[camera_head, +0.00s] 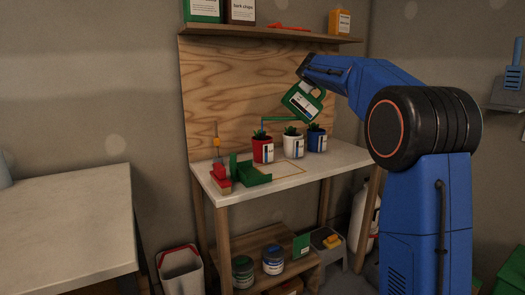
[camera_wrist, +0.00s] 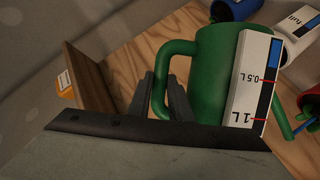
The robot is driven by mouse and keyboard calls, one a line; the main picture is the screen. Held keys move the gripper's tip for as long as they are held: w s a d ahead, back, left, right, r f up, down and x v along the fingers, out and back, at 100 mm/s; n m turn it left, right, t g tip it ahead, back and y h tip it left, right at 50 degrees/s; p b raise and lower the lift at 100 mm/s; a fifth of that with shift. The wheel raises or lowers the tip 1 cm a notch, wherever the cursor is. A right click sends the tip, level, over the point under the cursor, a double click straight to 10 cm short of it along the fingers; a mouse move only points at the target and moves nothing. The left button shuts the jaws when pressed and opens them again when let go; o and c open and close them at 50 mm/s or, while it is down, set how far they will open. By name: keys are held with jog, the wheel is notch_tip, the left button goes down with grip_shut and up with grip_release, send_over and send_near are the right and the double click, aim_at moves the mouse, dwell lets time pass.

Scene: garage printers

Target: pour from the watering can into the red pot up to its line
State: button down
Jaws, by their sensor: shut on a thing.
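The green watering can (camera_head: 303,102) is held up and tilted above the worktable, its spout running left and ending over the red pot (camera_head: 263,153). My gripper (camera_head: 304,72) is shut on the can's handle, and its fingers (camera_wrist: 172,98) show there in the wrist view. The can (camera_wrist: 212,72) carries a white scale with 0.5 L and 1 L marks. The red pot (camera_wrist: 313,103) shows partly at the wrist view's right edge, by the spout. It stands upright with a plant and a label; I cannot read its level or make out a stream for certain.
A white pot (camera_head: 293,149) and a blue pot (camera_head: 317,139) stand right of the red pot. A green tray-like piece (camera_head: 250,174) and a red object (camera_head: 220,178) lie at the table's left. A shelf (camera_head: 270,33) hangs above. The table's front right is clear.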

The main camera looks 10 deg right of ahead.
jog(key=shift+r, duration=0.25)
jog(key=m+y, duration=0.1)
jog(key=m, duration=0.1)
jog(key=r+m+y, duration=0.1)
jog(key=shift+r+m, duration=0.2)
jog(key=shift+m, duration=0.2)
jog(key=shift+r+m+y, duration=0.35)
jog(key=shift+m+y, duration=0.15)
jog(key=shift+m, duration=0.35)
jog(key=shift+r+m+y, duration=0.35)
jog(key=shift+m+y, duration=0.15)
jog(key=shift+m, duration=0.35)
